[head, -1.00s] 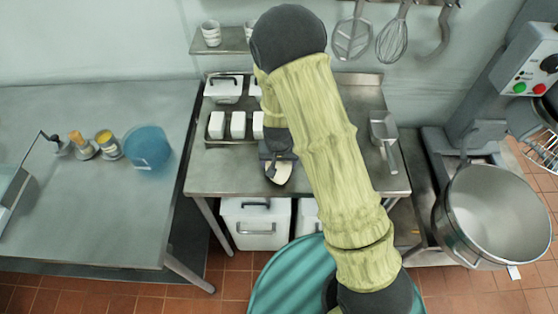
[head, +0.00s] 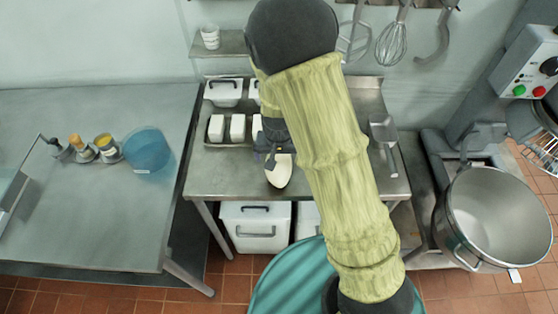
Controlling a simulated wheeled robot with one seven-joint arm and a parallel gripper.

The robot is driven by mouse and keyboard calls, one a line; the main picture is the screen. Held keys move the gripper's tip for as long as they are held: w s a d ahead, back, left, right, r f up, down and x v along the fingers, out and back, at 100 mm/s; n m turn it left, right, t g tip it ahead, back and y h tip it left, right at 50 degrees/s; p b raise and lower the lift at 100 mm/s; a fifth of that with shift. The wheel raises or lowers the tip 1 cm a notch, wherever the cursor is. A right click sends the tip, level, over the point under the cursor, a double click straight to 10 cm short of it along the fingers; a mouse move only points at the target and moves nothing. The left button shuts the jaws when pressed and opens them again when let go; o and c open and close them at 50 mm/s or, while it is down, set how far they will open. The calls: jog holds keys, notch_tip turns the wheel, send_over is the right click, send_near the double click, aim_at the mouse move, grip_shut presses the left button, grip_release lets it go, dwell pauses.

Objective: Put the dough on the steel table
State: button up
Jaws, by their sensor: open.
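A smooth cream-coloured oval lump, which looks like the dough (head: 279,173), shows near the front edge of the middle steel table (head: 225,178). It seems to lie on the tabletop. My gripper (head: 270,157) is open, just behind the dough's far end and close to it. My arm hides part of the gripper, so I cannot tell whether a finger still touches the dough.
White blocks (head: 237,128) on a tray and lidded white containers (head: 223,92) stand at the back of the middle table. A steel scoop (head: 384,134) lies at its right. A large mixing bowl (head: 497,217) stands at right. The left steel table (head: 90,210) has a blue bowl (head: 147,150) and free room.

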jog(key=r, duration=0.4)
jog(key=s+r, duration=0.1)
jog(key=shift+r, duration=0.4)
jog(key=shift+d, duration=0.1)
jog(key=s+d+r, duration=0.8)
jog(key=s+d, duration=0.2)
jog(key=d, duration=0.3)
jog(key=shift+s+d+r+t, duration=0.15)
jog(key=shift+s+d+t, duration=0.15)
jog(key=shift+t, duration=0.1)
